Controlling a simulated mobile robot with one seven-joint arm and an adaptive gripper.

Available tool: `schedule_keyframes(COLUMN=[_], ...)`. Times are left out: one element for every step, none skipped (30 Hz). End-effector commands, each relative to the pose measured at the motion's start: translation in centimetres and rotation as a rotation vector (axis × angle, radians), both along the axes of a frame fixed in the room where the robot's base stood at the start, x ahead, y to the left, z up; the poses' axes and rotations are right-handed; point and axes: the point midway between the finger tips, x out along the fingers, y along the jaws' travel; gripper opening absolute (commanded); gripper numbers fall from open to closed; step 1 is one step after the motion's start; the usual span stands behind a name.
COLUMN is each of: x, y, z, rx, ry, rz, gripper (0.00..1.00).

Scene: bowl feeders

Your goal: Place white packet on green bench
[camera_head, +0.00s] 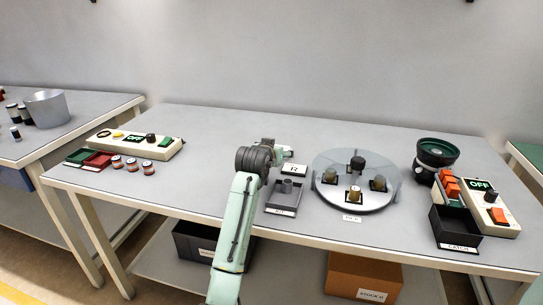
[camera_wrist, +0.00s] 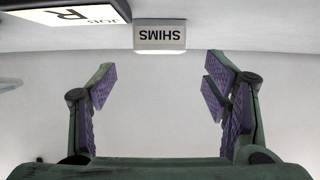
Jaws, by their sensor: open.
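A small white packet (camera_wrist: 160,38) marked SHIMS shows upside down at the top middle of the wrist view. It lies beyond my gripper (camera_wrist: 160,88), whose two purple-padded fingers stand wide apart with nothing between them. The packet is not touched. In the head view my gripper (camera_head: 283,151) is small, over the middle of the grey table, and I cannot pick out the packet there for certain. A green bench top (camera_head: 530,153) shows at the far right edge of the head view, mostly cut off.
A sign marked R (camera_head: 293,169) and a grey tray (camera_head: 284,208) stand near my arm. A round glass disc (camera_head: 330,200) with several parts, a dark green bowl feeder (camera_head: 437,153), a switch box (camera_head: 500,216) and a black catch bin (camera_head: 455,240) fill the table's right side.

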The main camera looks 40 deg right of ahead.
Motion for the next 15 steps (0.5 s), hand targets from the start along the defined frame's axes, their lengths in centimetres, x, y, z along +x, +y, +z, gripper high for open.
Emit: schedule_keyframes(x=[-0.6,-1.0,-1.5,-1.9,-2.2,-2.6,-2.9,-3.1,-3.4,-3.5,-3.7,-3.8,-3.9,-3.9,-3.9], y=[0.9,1.3,1.9,2.3,2.7,3.1,3.4,3.6,3.9,4.1,4.2,4.4,4.5,4.5,4.6], z=[0.2,0.5,0.8,1.0,1.2,1.5,1.7,1.8,2.0,2.1,2.2,2.3,2.4,2.4,2.4], rx=[-0.002,-0.002,-0.002,-0.002,-0.002,-0.001,-0.001,-0.001,-0.001,-0.001,0.001,0.0,0.0,0.001,0.001], ry=[-0.002,-0.002,-0.002,-0.001,-0.001,-0.001,-0.001,0.001,0.0,0.001,0.001,0.0,0.0,0.001,0.001], rz=[0.001,0.001,0.0,0.0,0.0,0.0,0.0,0.0,-0.001,-0.001,-0.001,-0.001,-0.001,-0.001,-0.001], gripper=[0.7,0.7,0.7,0.7,0.7,0.7,0.7,0.7,0.7,0.7,0.7,0.7,0.7,0.7,0.7])
